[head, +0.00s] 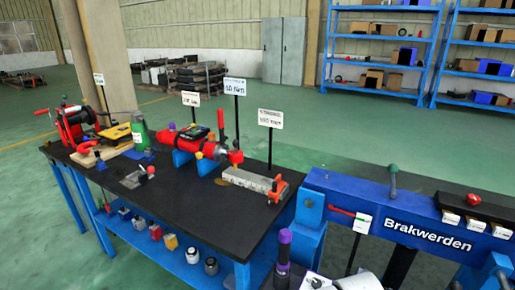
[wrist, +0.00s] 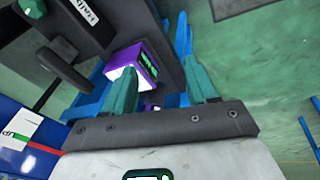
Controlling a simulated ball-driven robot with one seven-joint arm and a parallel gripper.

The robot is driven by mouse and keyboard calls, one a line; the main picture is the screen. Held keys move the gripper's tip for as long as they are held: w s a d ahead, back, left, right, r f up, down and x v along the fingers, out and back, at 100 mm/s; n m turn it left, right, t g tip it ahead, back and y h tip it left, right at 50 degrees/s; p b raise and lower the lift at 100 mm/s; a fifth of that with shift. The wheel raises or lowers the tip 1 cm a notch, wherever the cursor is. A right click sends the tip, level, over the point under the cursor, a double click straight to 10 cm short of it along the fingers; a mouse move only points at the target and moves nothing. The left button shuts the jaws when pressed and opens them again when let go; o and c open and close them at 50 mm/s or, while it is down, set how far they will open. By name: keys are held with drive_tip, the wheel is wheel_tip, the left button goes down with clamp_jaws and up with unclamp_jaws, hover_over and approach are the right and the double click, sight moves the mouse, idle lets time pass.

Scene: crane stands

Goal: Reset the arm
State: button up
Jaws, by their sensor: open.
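My gripper (wrist: 160,80) shows in the wrist view with its two teal fingers apart. No object is clearly held between them. A purple box (wrist: 140,58) with a pale side appears between and beyond the fingers; whether it touches the left finger I cannot tell.
In the head view a black-topped blue table (head: 210,190) carries red tools, a green bottle (head: 139,132) and upright signs. A blue stand (head: 400,215) marked Brakwerden is at the right. Blue shelves (head: 380,60) with boxes stand behind. Green floor (head: 340,130) is open between.

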drive_tip(key=s+d+r+m+t, duration=0.15)
drive_tip(key=s+d+m, duration=0.3)
drive_tip(key=s, duration=0.55)
drive_tip(key=s+d+r+m+t, duration=0.1)
drive_tip(key=s+d+r+m, duration=0.3)
drive_tip(key=s, duration=0.6)
drive_tip(key=s+f+g, duration=0.4)
drive_tip(key=s+f, duration=0.4)
drive_tip(key=s, duration=0.1)
drive_tip(key=shift+s+d+m, duration=0.15)
drive_tip(key=shift+s+m, duration=0.2)
drive_tip(key=shift+f+g, duration=0.1)
drive_tip(key=shift+g, duration=0.15)
